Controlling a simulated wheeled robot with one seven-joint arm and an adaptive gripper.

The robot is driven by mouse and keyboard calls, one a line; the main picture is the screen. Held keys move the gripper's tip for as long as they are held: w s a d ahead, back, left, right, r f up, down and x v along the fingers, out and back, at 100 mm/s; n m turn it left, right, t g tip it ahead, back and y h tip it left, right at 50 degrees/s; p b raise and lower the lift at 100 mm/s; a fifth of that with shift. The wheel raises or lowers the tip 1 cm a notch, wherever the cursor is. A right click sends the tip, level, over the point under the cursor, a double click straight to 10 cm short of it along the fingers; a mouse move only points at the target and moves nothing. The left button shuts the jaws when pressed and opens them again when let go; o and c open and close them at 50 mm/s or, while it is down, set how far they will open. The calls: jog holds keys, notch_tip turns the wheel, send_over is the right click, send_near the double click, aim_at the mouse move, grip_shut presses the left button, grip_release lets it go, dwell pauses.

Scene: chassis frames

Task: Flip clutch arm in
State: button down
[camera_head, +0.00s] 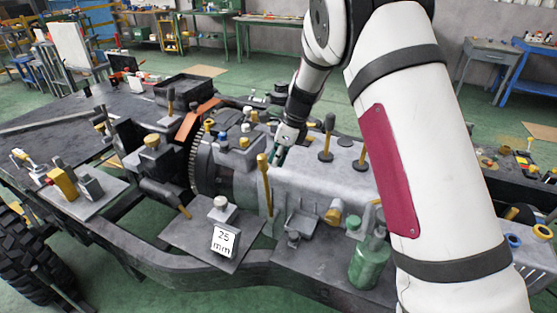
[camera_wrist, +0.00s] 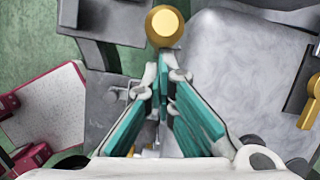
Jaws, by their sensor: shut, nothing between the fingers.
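An upright lever with a yellow handle (camera_head: 264,178), which looks like the clutch arm, stands on the near side of the grey gearbox housing (camera_head: 325,178). My gripper (camera_head: 278,158) is just right of and behind the handle's top in the head view. In the wrist view, a round yellow knob (camera_wrist: 165,26) sits just beyond the tips of my gripper (camera_wrist: 166,68), seemingly the lever's end. The teal fingers meet at their tips, shut and empty. Whether they touch the knob is unclear. The lever's lower end is partly hidden.
A toothed flywheel (camera_head: 202,160) and orange bracket (camera_head: 194,120) stand left of the lever. A plate with a "25 mm" block (camera_head: 225,240) and a green bottle (camera_head: 368,262) are in front.

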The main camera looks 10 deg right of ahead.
jog(key=shift+w+a+r, duration=0.2)
jog(key=shift+w+a, duration=0.1)
jog(key=shift+a, duration=0.35)
jog(key=s+d, duration=0.2)
jog(key=d, duration=0.3)
jog(key=w+a+v, duration=0.1)
jog(key=v, duration=0.8)
jog(key=shift+r, duration=0.65)
jog(key=shift+s, duration=0.15)
